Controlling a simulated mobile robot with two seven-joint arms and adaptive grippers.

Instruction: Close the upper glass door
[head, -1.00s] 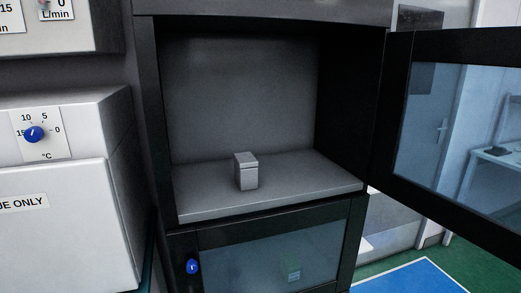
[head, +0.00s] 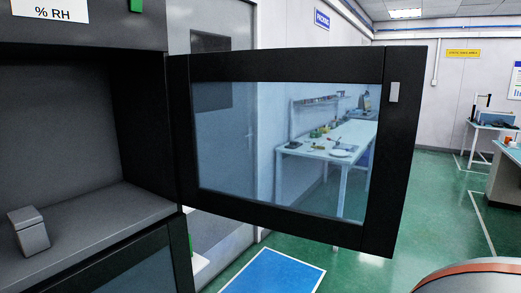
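The upper glass door (head: 285,150) has a black frame around a clear pane. It stands wide open, swung out to the right of the dark cabinet on its left-edge hinge side. A small light handle (head: 394,92) sits near the top of its free right edge. The upper compartment (head: 60,120) is open at the left and holds a small grey box (head: 29,231) on its shelf. Neither gripper is in view. A rounded grey and orange shape at the bottom right may be part of my arm.
The lower glass door (head: 130,270) below the shelf looks shut. A blue floor mat (head: 272,274) lies under the open door. Workbenches (head: 490,125) stand at the far right, and a table shows through the pane.

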